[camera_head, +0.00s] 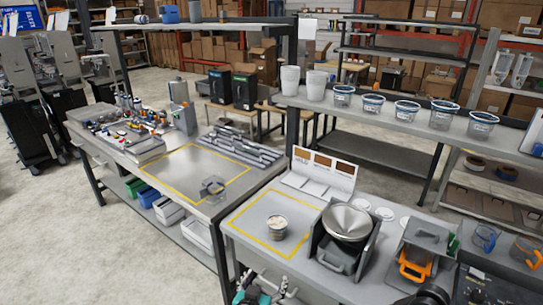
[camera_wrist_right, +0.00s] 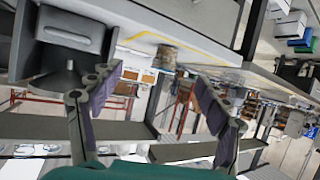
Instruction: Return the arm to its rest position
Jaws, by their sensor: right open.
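My right gripper (camera_head: 260,289) shows at the bottom edge of the head view, in front of the near table and partly cut off by the frame. In the right wrist view its two fingers (camera_wrist_right: 155,85) are spread apart with nothing between them. A small filled tub (camera_head: 277,227) stands upright inside the yellow square on the near table, apart from the gripper. The tub also shows beyond the fingers in the wrist view (camera_wrist_right: 166,57), which looks upside down. My left gripper is in neither view.
The near table (camera_head: 240,229) also holds a metal funnel hopper (camera_head: 346,222) and an orange-handled dispenser (camera_head: 414,262). Several tubs (camera_head: 406,110) line the raised shelf. A clear container (camera_head: 212,188) stands on the left table (camera_head: 185,172). Open floor (camera_head: 80,240) lies at the left.

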